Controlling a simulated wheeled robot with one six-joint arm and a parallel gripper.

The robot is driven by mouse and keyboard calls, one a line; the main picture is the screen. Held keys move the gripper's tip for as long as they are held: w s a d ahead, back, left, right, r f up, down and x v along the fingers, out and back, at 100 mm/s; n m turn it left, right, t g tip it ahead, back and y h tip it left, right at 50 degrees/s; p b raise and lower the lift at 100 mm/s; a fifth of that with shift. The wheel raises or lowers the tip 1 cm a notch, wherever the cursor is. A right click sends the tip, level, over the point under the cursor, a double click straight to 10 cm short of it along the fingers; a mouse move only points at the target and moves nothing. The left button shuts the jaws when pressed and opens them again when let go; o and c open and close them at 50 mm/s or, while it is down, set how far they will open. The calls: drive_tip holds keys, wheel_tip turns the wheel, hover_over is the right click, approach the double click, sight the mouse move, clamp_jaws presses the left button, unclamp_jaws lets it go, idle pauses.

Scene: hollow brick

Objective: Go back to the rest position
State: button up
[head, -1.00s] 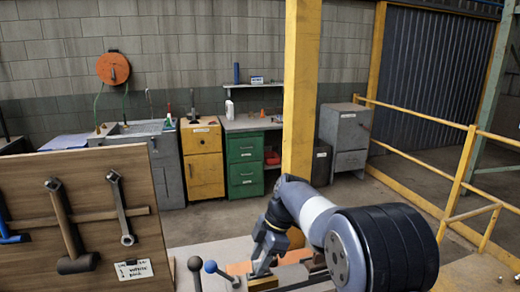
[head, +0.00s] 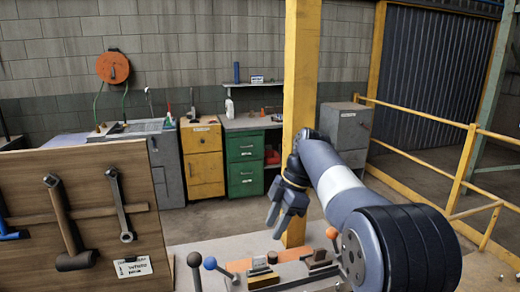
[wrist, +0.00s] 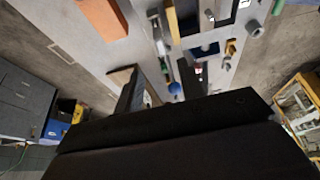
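My gripper (head: 284,216) hangs in the air above the workbench (head: 226,249) in the head view, in front of the yellow post. Its fingers point down and look spread apart, with nothing seen between them. In the wrist view a dark finger (wrist: 131,96) shows at the left, and the dark gripper body fills the lower middle. The bench items below are apart from the fingers.
An orange flat piece (head: 290,254) and small blocks with dark tops (head: 263,274) lie on the bench. A wooden tool board (head: 85,205) is at left; a yellow post (head: 300,90) rises behind.

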sight(260, 258)
drive_tip(key=x, duration=1.1)
drive_tip(key=shift+s+a+p, duration=0.15)
drive_tip(key=shift+p, duration=0.25)
wheel_tip(260, 258, up, 7)
drive_tip(key=p, duration=0.5)
drive_tip(key=shift+r, duration=0.15)
drive_tip(key=shift+r+p, duration=0.55)
drive_tip(key=shift+r, duration=0.1)
